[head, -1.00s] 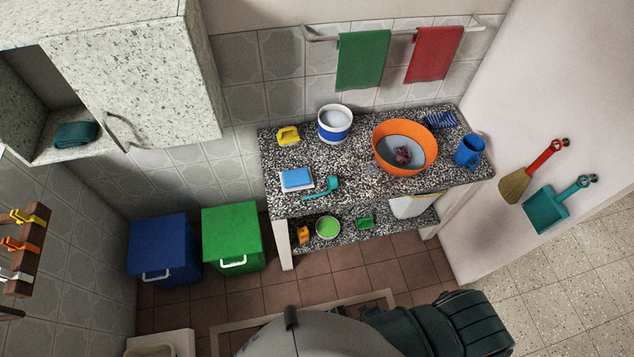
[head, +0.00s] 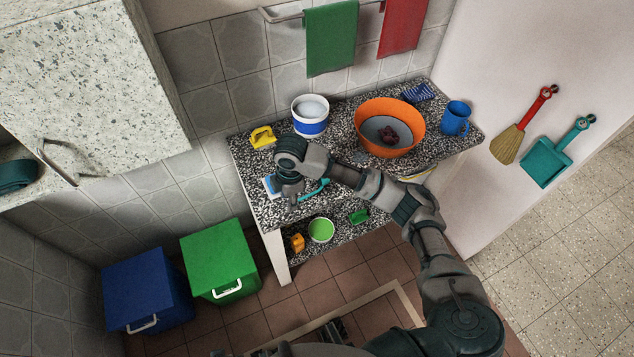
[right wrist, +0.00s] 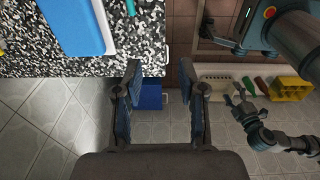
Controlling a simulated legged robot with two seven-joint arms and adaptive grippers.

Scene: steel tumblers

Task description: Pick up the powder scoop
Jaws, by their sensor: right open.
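The powder scoop looks to be the teal long-handled tool (head: 317,190) lying on the speckled counter (head: 260,207) near its front edge. Part of it is hidden behind my right gripper (head: 291,196), which hangs over the counter front just left of it. In the right wrist view a bit of teal (right wrist: 131,6) shows at the top edge. My right gripper's fingers (right wrist: 163,75) are open there, with nothing between them. A dark jointed arm end (right wrist: 248,105), likely my left gripper, shows at the right of that view; its jaws are unclear.
A blue-topped block (right wrist: 72,22) lies left of the scoop, mostly covered in the head view. A yellow object (head: 262,137), a white-and-blue tub (head: 310,124), an orange bowl (head: 362,128) and a blue mug (head: 456,117) stand behind. A green bowl (head: 321,230) is on the lower shelf.

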